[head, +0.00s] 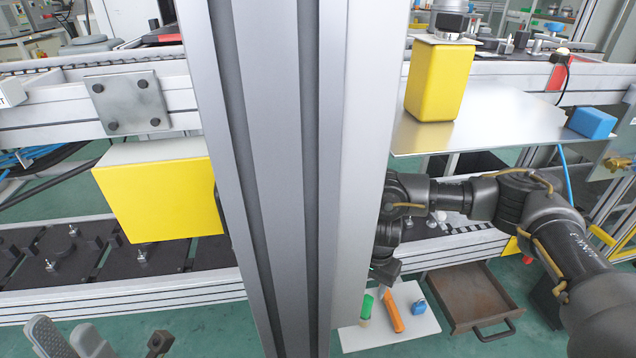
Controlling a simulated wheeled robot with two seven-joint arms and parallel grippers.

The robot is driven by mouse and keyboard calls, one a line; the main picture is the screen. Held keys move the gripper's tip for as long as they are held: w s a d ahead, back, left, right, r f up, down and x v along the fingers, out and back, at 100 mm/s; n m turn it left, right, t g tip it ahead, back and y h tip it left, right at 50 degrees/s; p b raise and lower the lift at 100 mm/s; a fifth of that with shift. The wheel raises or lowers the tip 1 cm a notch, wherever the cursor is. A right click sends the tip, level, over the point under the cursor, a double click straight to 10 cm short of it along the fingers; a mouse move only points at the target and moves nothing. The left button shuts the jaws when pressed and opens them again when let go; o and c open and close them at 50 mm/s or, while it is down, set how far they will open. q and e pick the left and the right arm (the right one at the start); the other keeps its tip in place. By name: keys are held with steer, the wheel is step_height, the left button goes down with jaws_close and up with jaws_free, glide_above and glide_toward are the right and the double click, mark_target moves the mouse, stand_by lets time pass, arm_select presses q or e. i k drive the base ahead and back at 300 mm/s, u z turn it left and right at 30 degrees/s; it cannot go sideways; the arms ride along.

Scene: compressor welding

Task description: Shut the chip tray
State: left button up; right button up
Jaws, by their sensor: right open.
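The chip tray (463,298) is a shallow brown drawer at the lower right with a dark handle (495,330) on its front. It is pulled out and looks empty. My right arm comes in from the right, above and behind the tray. My right gripper (384,270) points down to the left of the tray, apart from it, beside the grey column. It is open, though its fingertips are partly hidden and small.
A wide grey column (290,180) blocks the middle of the view. A white board (385,337) left of the tray holds a green piece, an orange piece (392,312) and a blue piece (419,306). A metal plate (480,125) with a yellow block (436,85) is above.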

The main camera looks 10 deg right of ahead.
mark_target(469, 295)
steer(key=k, duration=1)
